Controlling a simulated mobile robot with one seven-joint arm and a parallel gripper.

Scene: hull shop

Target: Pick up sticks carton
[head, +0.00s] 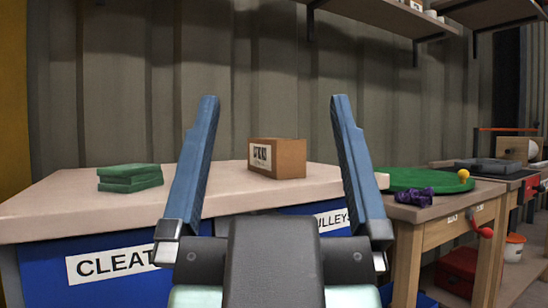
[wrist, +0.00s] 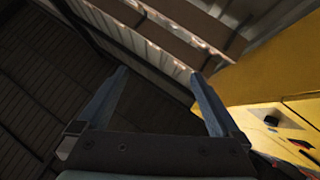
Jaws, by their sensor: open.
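A brown carton (head: 289,158) with a white label on its left face stands on the pale top of the blue cabinet (head: 60,205). I take it to be the sticks carton, but its label is too small to read. My gripper (head: 269,105) is open and empty. In the head view the carton shows between its two fingers, beyond them and apart from them. In the wrist view my gripper (wrist: 157,75) points up toward the walls and roof, and no carton shows there.
Green blocks (head: 130,178) lie stacked left of the carton. A workbench (head: 445,211) on the right holds a green board (head: 410,178), a purple item (head: 414,196) and a yellow ball (head: 463,175). Shelves (head: 390,15) hang above. The cabinet top between blocks and carton is clear.

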